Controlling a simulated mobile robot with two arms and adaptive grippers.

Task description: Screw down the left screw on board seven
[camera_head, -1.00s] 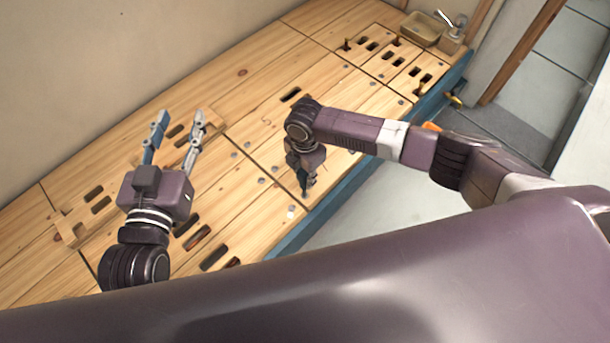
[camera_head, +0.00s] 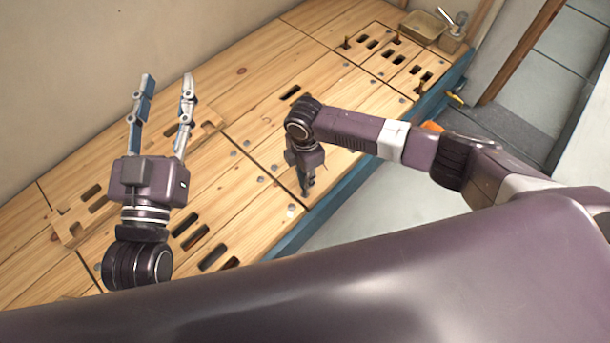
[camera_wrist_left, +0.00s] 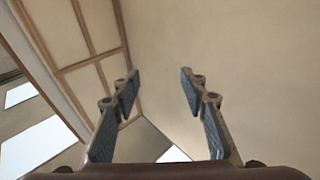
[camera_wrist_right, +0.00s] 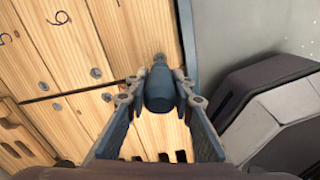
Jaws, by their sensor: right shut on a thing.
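My right gripper (camera_head: 306,192) points down over the front edge of the boards. In the right wrist view its fingers (camera_wrist_right: 158,85) are closed around a blue screwdriver handle (camera_wrist_right: 160,92). A round screw head (camera_wrist_right: 160,57) shows just beyond the handle's narrow end; I cannot tell whether the tool touches it. Boards with numbers lie there, one marked like a 6 (camera_wrist_right: 62,18). I cannot read a seven, so board seven is not certain. My left gripper (camera_head: 166,82) is open and empty, raised above the boards at the left.
More screw heads dot the boards, such as one at the front edge (camera_head: 291,207). Slotted boards (camera_head: 200,235) lie near my left arm. A blue edge (camera_head: 340,190) borders the bench.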

